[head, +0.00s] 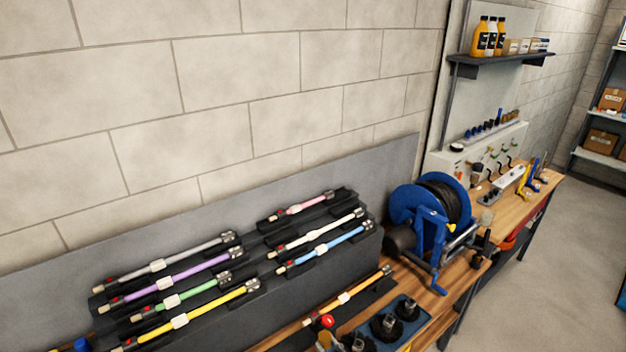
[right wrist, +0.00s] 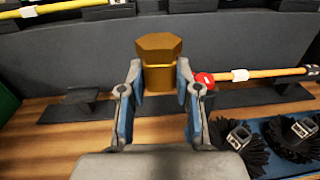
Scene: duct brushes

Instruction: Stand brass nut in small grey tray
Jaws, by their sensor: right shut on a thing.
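The brass nut (right wrist: 158,48), with a hexagonal top and a rounder lower part, is upright between the two fingers of my right gripper (right wrist: 159,78). The gripper is shut on it, and the fingers touch it from both sides. In the head view a small brass-coloured piece (head: 324,341) shows at the bottom edge, too small to tell clearly. I cannot make out the small grey tray in either view. My left gripper is not in view.
An orange rod (right wrist: 262,76) with a red knob (right wrist: 204,80) lies just right of the nut. A blue tray (right wrist: 270,134) with black brushes stands right of the gripper. Coloured rods rest on the dark rack (head: 312,262). A blue hose reel (head: 432,215) stands further right.

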